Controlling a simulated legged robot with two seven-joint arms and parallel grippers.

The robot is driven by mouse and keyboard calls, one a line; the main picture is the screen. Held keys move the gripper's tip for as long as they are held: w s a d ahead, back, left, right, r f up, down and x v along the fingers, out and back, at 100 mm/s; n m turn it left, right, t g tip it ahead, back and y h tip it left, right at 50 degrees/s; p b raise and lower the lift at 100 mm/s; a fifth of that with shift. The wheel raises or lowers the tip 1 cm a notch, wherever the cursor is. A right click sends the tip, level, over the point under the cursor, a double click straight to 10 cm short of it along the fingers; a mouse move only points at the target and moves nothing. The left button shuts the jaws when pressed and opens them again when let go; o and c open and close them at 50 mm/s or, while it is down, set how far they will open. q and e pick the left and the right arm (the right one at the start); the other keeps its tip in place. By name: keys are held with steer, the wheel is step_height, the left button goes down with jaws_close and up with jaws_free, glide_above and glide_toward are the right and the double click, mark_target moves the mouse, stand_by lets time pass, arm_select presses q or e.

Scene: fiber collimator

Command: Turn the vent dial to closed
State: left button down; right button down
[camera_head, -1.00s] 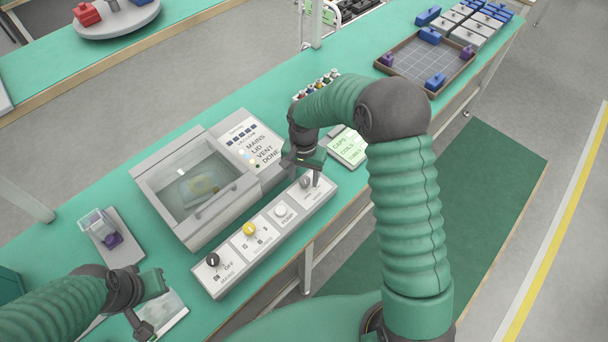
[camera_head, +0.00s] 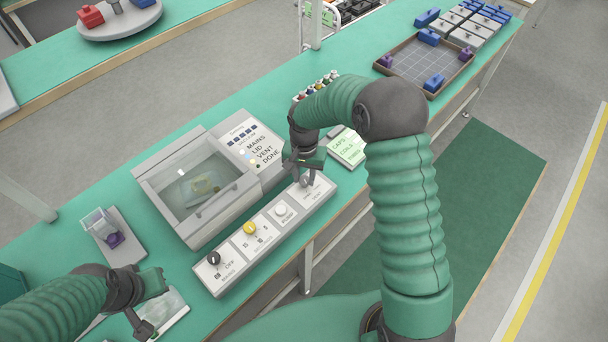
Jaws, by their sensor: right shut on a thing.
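The control panel (camera_head: 265,238) is a long light strip in front of the grey machine. The vent dial (camera_head: 305,182) is a small grey knob at the panel's right end, by the VENT label. My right gripper (camera_head: 305,178) reaches down over it and is shut on it, fingers hiding most of the knob, so its pointer cannot be read. My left gripper (camera_head: 150,310) is at the lower left, over the bench, apart from the panel; its fingers are spread and empty.
The panel also carries a black mains dial (camera_head: 213,258), a yellow dial (camera_head: 249,229) and a white pump button (camera_head: 281,211). The lidded machine (camera_head: 195,185) stands behind. A clear box (camera_head: 100,222) with a purple part is left. A brown-rimmed tray (camera_head: 388,70) is far right.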

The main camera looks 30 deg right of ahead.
mark_target(304, 178)
steer(key=n+p, duration=0.2)
steer(key=n, duration=0.1)
steer(key=shift+w+r, duration=0.15)
steer(key=shift+r, duration=0.1)
steer(key=n+p, duration=0.1)
steer(key=n, duration=0.2)
steer(key=shift+d, duration=0.1)
steer(key=n+p, duration=0.2)
steer(key=n, duration=0.2)
steer(key=shift+w+f+n, duration=0.1)
steer(key=shift+n, duration=0.3)
steer(key=c, duration=1.3)
jaws_free()
steer(key=shift+o, duration=1.2)
steer(key=shift+f, duration=0.15)
step_height(304, 178, up, 17)
steer(key=shift+f, duration=0.15)
